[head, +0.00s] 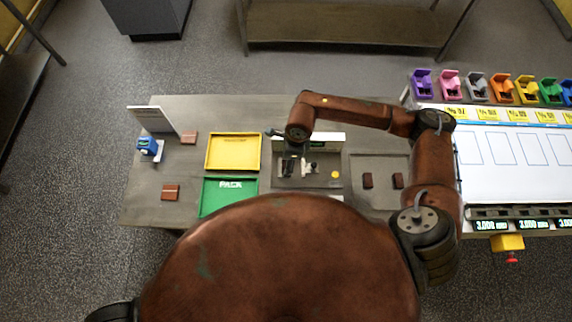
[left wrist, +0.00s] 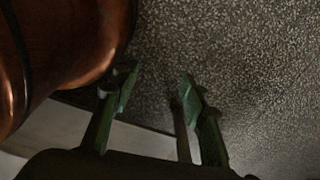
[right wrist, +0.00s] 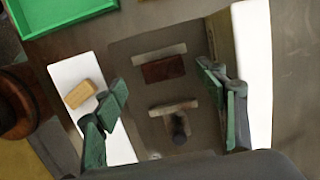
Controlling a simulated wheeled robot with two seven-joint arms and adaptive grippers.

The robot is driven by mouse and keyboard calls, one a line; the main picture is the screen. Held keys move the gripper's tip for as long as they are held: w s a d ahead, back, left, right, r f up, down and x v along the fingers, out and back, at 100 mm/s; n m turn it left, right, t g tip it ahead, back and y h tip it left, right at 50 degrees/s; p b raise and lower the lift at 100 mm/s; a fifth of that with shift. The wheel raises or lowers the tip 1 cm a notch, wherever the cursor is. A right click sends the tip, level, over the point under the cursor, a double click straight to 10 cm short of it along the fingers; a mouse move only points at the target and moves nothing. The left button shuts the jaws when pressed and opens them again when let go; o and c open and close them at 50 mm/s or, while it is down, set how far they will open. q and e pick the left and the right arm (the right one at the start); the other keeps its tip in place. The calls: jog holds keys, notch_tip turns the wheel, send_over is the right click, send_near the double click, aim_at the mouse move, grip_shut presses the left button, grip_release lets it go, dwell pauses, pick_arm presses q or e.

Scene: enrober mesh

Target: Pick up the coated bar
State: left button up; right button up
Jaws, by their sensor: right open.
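A dark brown bar (right wrist: 163,69), probably the coated bar, lies in the grey recessed station in the right wrist view. A pale strip lies along its far side. My right gripper (right wrist: 165,92) is open above the station, with one finger on each side of the bar and apart from it. In the head view my right gripper (head: 298,163) is over the station (head: 325,183), and the bar there is hard to make out. My left gripper (left wrist: 157,90) is open and empty, with grey floor behind it.
A second strip with a dark knob (right wrist: 180,128) stands nearer than the bar. A tan block (right wrist: 82,93) lies on a white strip. The yellow tray (head: 208,151) and green PACK tray (head: 203,203) stand left. Other brown bars (head: 170,192) lie left and right (head: 367,180).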

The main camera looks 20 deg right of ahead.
notch_tip(320, 180, down, 4)
jog(key=shift+w+r+p, duration=0.1)
jog(key=shift+r+p, duration=0.1)
jog(key=shift+p, duration=0.25)
jog(key=shift+f, duration=0.3)
jog(key=c, duration=0.5)
pick_arm(q)
jog(key=shift+w+r, duration=0.7)
jog(key=shift+w, duration=0.05)
pick_arm(e)
jog(key=c, duration=0.4)
jog(key=shift+r, duration=0.1)
jog(key=shift+c, duration=0.2)
